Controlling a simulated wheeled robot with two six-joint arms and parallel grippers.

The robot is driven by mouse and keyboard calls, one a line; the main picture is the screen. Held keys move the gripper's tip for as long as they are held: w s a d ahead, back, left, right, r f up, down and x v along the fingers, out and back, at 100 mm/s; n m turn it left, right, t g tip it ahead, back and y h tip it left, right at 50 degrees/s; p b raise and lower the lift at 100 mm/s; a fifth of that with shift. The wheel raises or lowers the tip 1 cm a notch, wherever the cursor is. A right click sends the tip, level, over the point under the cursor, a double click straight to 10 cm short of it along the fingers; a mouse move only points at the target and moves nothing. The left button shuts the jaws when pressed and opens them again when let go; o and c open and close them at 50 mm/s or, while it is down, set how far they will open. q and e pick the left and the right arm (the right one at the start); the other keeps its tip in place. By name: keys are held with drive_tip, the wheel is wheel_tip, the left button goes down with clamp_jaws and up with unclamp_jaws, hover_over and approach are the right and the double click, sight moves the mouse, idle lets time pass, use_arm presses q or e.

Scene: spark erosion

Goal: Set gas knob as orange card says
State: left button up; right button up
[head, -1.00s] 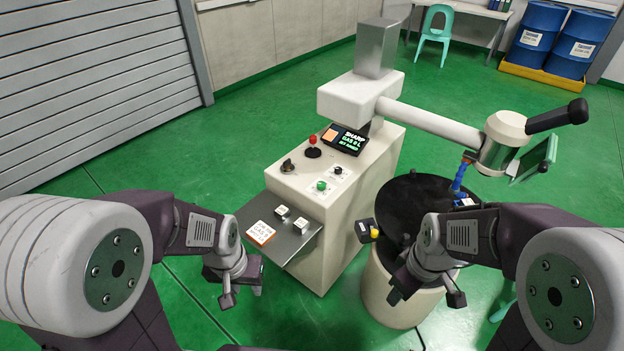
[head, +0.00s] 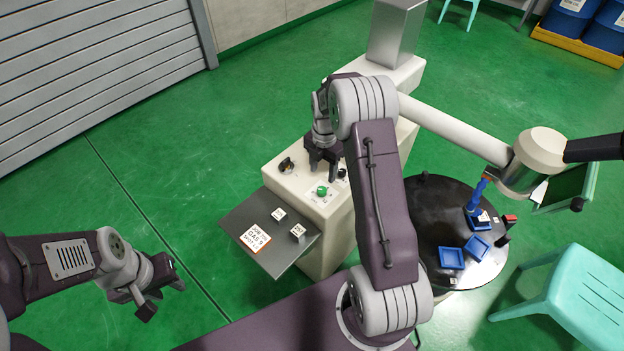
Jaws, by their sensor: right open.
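The orange-edged card (head: 255,238) lies on the grey side shelf of the cream console; its large line appears to read "GAS 9", and its smaller print is unclear. A black pointer knob (head: 287,165) sits on the console top (head: 285,184) at its left. A smaller dark knob (head: 342,173) sits near the green button (head: 321,190). I cannot tell which is the gas knob. My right gripper (head: 323,176) is open, pointing down over the console between the two knobs, just behind the green button. My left gripper (head: 163,297) is open and empty, over the floor left of the shelf.
The display and red-topped lever are hidden behind my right arm. A black round table (head: 430,205) with blue trays (head: 452,258) stands right, near a turquoise chair (head: 580,295). Floor at left is clear.

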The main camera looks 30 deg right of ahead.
sight(322, 189)
wheel_tip(322, 189, down, 9)
drive_tip(key=shift+f+p, duration=0.1)
drive_tip(key=shift+p, duration=0.2)
drive_tip(key=shift+c, duration=0.2)
clamp_jaws()
